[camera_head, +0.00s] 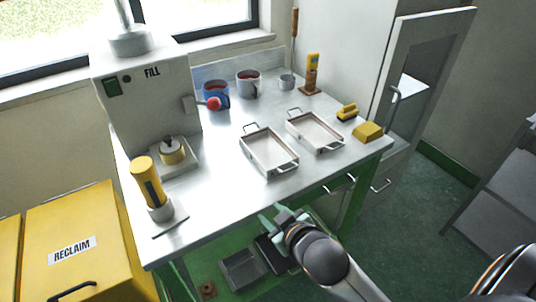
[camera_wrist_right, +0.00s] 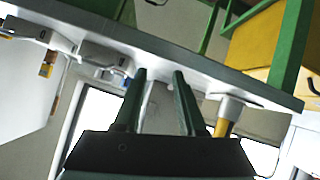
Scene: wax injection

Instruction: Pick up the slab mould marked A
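Two shallow metal trays with wire handles lie on the steel table, and either may be the slab mould. One is the nearer left tray (camera_head: 268,153), the other the right tray (camera_head: 315,131). I can read no letter A on either. My right gripper (camera_head: 277,213) is beyond the table's front edge, below and in front of the nearer tray, apart from both. In the right wrist view my right gripper (camera_wrist_right: 158,74) has its fingers spread with nothing held between them. My left gripper is not in view.
A FILL machine (camera_head: 150,95) stands at the table's left, with a yellow-handled tool (camera_head: 148,182) before it. Mugs (camera_head: 248,85) stand at the back, yellow blocks (camera_head: 367,132) at the right. The table edge (camera_wrist_right: 180,62) crosses the wrist view. A grey bin (camera_head: 242,270) sits below.

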